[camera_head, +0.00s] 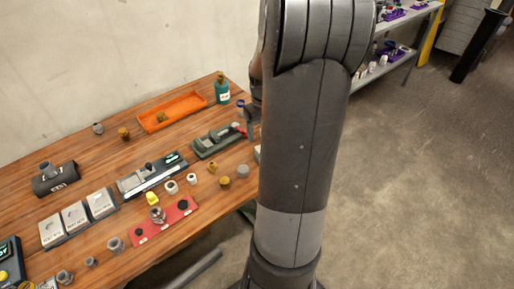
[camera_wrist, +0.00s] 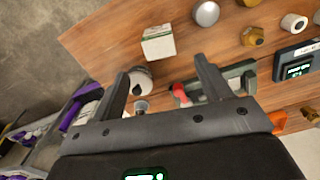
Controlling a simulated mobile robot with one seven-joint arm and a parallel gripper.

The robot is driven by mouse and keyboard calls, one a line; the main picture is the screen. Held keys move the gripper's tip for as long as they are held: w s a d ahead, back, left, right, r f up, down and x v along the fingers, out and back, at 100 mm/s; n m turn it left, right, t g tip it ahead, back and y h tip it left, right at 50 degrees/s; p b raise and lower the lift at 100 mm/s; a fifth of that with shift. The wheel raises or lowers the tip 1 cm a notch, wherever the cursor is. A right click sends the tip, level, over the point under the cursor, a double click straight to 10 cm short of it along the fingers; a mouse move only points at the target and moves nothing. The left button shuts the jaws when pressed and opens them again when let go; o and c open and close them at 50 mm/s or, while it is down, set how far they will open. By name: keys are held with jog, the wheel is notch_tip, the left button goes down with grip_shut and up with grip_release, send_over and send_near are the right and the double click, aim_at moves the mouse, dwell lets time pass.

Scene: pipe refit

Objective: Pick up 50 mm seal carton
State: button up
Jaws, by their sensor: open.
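A small white carton with a green top edge (camera_wrist: 158,43) stands on the wooden table in the wrist view. It is the only carton I see there, and its size print is too small to read. My gripper (camera_wrist: 162,69) is open and empty. The carton shows just beyond the fingertips, roughly in line with the gap between them, and apart from both fingers. In the head view my arm covers most of that table edge, and only a pale sliver (camera_head: 257,153) that may be the carton shows beside it.
A grey round fitting (camera_wrist: 206,13) and a brass fitting (camera_wrist: 252,36) lie right of the carton. A green vise-like tool with a red part (camera_wrist: 180,93) and a white-topped cylinder (camera_wrist: 139,77) sit near the fingers. An orange tray (camera_head: 172,111) lies at the table's back.

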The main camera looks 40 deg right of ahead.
jog(key=shift+d+f, duration=0.2)
jog(key=shift+f, duration=0.25)
notch_tip(320, 180, down, 10)
jog(key=shift+w+f, duration=0.1)
jog(key=shift+f, duration=0.1)
jog(key=shift+c, duration=0.3)
jog(key=c, duration=1)
jog(key=shift+r, duration=0.1)
